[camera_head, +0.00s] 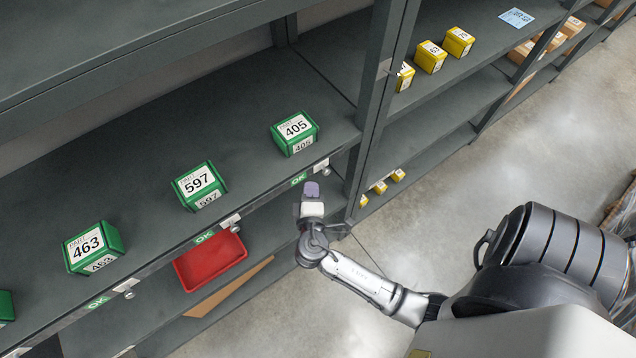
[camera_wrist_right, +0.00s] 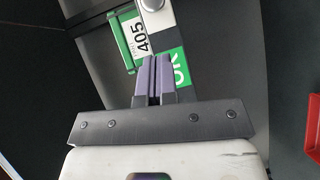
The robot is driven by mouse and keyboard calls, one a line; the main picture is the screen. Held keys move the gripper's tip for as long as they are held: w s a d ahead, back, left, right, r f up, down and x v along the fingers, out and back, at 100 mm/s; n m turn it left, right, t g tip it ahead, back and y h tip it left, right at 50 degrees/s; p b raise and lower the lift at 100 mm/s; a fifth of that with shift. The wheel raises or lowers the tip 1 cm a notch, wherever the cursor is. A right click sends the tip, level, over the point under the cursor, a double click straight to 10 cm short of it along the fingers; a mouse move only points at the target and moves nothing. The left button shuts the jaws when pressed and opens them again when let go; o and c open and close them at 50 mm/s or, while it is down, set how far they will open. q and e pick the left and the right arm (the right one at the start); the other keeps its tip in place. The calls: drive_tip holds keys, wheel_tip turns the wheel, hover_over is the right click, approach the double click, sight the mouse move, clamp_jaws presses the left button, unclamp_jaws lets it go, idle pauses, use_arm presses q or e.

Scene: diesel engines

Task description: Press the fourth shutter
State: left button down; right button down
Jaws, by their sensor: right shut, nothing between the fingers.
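A row of green part boxes sits on the shelf: 463 (camera_head: 92,247), 597 (camera_head: 199,185) and 405 (camera_head: 294,132). The shelf's front edge carries green OK labels, one of them below box 405 (camera_head: 299,179), each beside a white tag and a small round silver knob (camera_head: 326,171). I cannot tell which of these is the fourth shutter. My right gripper (camera_head: 311,188) is shut and empty, just below and in front of the knob by box 405. In the right wrist view its purple fingertips (camera_wrist_right: 153,62) point toward the silver knob (camera_wrist_right: 153,5) and cover part of the OK label (camera_wrist_right: 179,67). My left gripper is out of view.
A red tray (camera_head: 210,262) lies on the lower shelf. A grey upright post (camera_head: 376,90) stands right of box 405. Yellow boxes (camera_head: 431,57) sit on shelves beyond it. The concrete floor (camera_head: 480,190) in front is clear.

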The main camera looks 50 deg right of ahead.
drive_tip(key=b+v, duration=0.2)
drive_tip(key=v, duration=0.7)
drive_tip(key=shift+s+a, duration=0.2)
drive_tip(key=shift+s, duration=0.05)
drive_tip(key=s+a+f+m+g+y, duration=0.4)
drive_tip(key=s+f+m+g+y, duration=0.15)
drive_tip(key=y, duration=0.55)
drive_tip(key=s+d+n+g+y, duration=0.1)
drive_tip(key=s+d+y, duration=0.2)
drive_tip(key=s, duration=0.4)
wheel_tip(320, 180, up, 14)
drive_tip(key=p, duration=1.4)
drive_tip(key=shift+a+r+p, duration=0.2)
drive_tip(key=shift+a+p, duration=0.1)
